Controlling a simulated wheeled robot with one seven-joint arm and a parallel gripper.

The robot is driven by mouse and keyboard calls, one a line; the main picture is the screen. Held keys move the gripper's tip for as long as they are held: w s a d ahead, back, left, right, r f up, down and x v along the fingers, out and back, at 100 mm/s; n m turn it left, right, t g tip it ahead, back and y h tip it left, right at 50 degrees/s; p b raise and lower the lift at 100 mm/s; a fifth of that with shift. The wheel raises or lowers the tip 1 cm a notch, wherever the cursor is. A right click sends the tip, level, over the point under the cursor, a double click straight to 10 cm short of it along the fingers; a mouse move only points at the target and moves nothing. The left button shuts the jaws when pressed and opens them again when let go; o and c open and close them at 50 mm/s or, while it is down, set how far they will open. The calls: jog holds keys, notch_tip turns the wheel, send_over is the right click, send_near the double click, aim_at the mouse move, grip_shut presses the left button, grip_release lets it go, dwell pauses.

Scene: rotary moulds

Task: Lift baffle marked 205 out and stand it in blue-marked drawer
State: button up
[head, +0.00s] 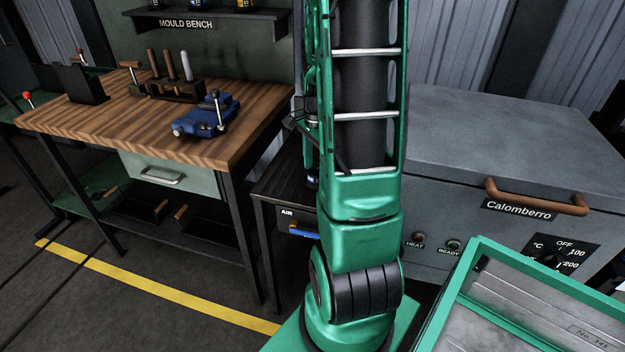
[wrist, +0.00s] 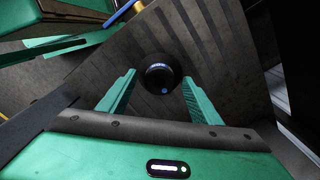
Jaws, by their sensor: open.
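My gripper (wrist: 158,84) is open in the wrist view, its two green fingers spread apart. A dark round object (wrist: 160,70) with small blue marks shows between and just beyond the fingertips. I cannot make out a baffle marked 205 in either view. A pale green drawer (head: 150,176) is shut under the wooden bench, with no blue mark visible on it.
The mould bench (head: 200,135) at left holds a blue vice (head: 205,120) and a rack of handled tools (head: 175,88). A dark side table (head: 275,185) is partly behind my arm. A grey Calomberro machine (head: 530,130) and a green-rimmed tray (head: 470,275) are at right.

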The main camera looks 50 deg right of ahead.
aim_at(314, 172)
jog(key=shift+f, duration=0.35)
jog(key=shift+c, duration=0.5)
jog(key=c, duration=1.3)
jog(key=shift+o, duration=0.2)
jog(key=shift+r, duration=0.15)
jog(key=r, duration=0.4)
jog(key=shift+a+r, duration=0.2)
jog(key=shift+a, duration=0.05)
jog(key=s+a+r, duration=0.2)
jog(key=a+r, duration=0.4)
jog(key=a, duration=0.5)
jog(key=shift+r, duration=0.2)
